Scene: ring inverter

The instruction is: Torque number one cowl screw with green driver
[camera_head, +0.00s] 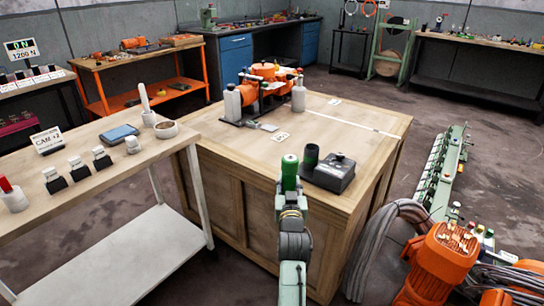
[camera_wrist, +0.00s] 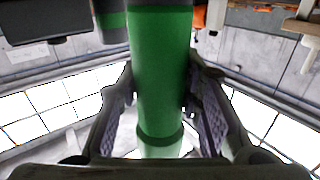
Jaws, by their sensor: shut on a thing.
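My gripper (camera_head: 290,193) is shut on the green driver (camera_head: 290,172), which stands upright in it at the front of the wooden crate. In the wrist view the green driver (camera_wrist: 160,70) fills the space between both fingers. A dark driver (camera_head: 311,156) stands by a black box-shaped holder (camera_head: 330,174), just right of the green driver. The dark driver (camera_wrist: 111,22) shows a green band in the wrist view. The orange machine (camera_head: 262,76), with an orange cowl, sits at the crate's far end, away from my gripper. Its screws and their numbers are too small to make out.
The wooden crate top (camera_head: 350,125) is mostly clear between holder and machine, with a small card (camera_head: 281,136) on it. Pale bottles (camera_head: 299,96) flank the machine. A white-legged bench (camera_head: 110,165) stands left. Cables and an orange motor (camera_head: 440,258) are at right.

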